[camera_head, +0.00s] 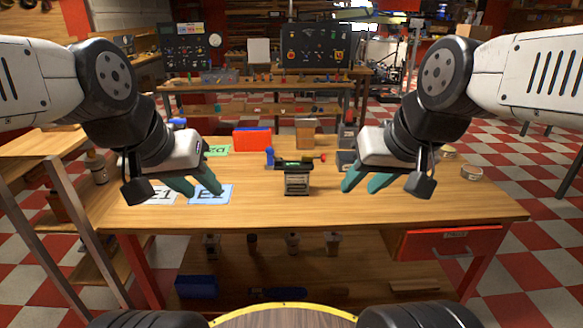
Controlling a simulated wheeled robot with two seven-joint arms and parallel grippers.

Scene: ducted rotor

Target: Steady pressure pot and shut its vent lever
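A small dark, silver-banded pot (297,184) stands upright at the middle of the wooden table. I take it for the pressure pot. Across its top are a green part, a blue upright piece (269,156) at the left and a red-tipped piece (322,157) at the right. I cannot tell for sure which is the vent lever or how it is set. My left gripper (205,192) is open and empty, left of the pot above the cards. My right gripper (359,190) is open and empty, right of the pot. Neither touches it.
Round tins (471,173) sit at right. The table front is clear.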

